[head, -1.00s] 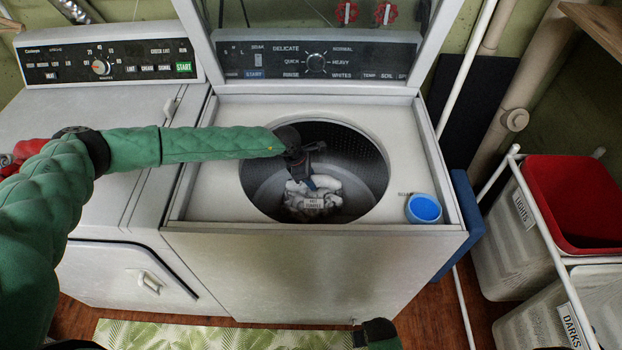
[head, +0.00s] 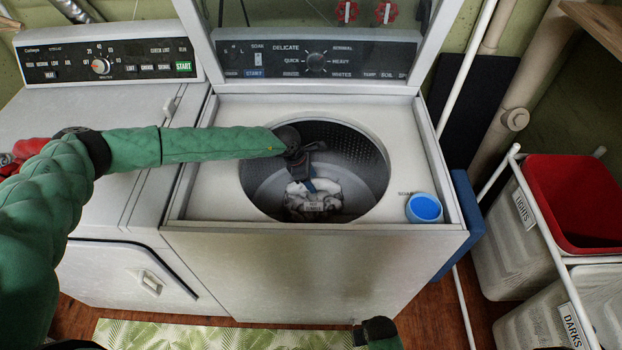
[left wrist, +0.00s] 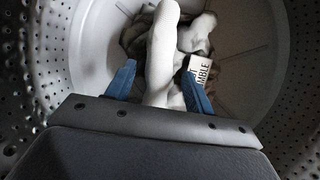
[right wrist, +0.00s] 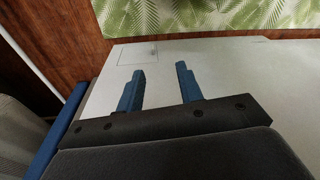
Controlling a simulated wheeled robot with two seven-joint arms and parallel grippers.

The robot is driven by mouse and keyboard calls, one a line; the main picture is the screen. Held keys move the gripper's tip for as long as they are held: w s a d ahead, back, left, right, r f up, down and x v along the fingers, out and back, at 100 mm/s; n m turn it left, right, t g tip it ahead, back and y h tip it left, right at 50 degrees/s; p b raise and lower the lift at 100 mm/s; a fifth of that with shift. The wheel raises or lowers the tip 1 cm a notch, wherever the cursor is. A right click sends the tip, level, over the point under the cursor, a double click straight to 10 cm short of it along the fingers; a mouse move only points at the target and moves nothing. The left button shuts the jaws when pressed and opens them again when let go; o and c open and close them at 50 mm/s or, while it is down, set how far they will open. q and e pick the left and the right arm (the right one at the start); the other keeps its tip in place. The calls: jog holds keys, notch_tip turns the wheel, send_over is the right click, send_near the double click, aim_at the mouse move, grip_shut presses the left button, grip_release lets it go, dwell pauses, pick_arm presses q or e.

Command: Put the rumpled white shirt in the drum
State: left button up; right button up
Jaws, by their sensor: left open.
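The rumpled white shirt (head: 312,199) lies in the bottom of the washer's drum (head: 352,165), with a printed tag on it. In the left wrist view the shirt (left wrist: 163,50) shows between and beyond the blue fingers, against the perforated drum (left wrist: 262,60). My left gripper (left wrist: 160,85) is open inside the drum, just above the shirt; in the head view the gripper (head: 308,178) partly covers the shirt's upper part. Whether the fingers touch the cloth I cannot tell. My right gripper (right wrist: 160,82) is open and empty, low in front of the washer.
The washer lid (head: 315,60) stands raised. A blue cup (head: 424,209) sits at the right of the washer top. A dryer (head: 110,140) stands at left, hampers (head: 575,205) at right. A leaf-patterned mat (head: 190,335) lies on the floor in front.

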pick_arm(q)
jog(key=shift+r, duration=0.15)
jog(key=shift+r, duration=0.1)
jog(key=shift+a+r+p, duration=0.1)
jog(key=shift+r+p, duration=0.4)
pick_arm(e)
notch_tip(320, 180, down, 5)
jog(key=s+d, duration=0.2)
pick_arm(q)
jog(key=shift+a+r, duration=0.1)
jog(key=shift+r, duration=0.15)
jog(key=b+v, duration=0.1)
jog(key=v, duration=0.1)
jog(key=shift+a+r, duration=0.2)
jog(key=shift+r, duration=0.15)
jog(key=b+v, duration=0.2)
jog(key=v, duration=0.6)
jog(key=shift+r, duration=0.15)
pick_arm(e)
jog(key=w+a+r, duration=0.1)
jog(key=w+r, duration=0.1)
jog(key=r, duration=0.5)
jog(key=w+a+r, duration=0.1)
jog(key=a+r, duration=0.1)
jog(key=r, duration=0.5)
jog(key=shift+w+r, duration=0.15)
jog(key=shift+w, duration=0.2)
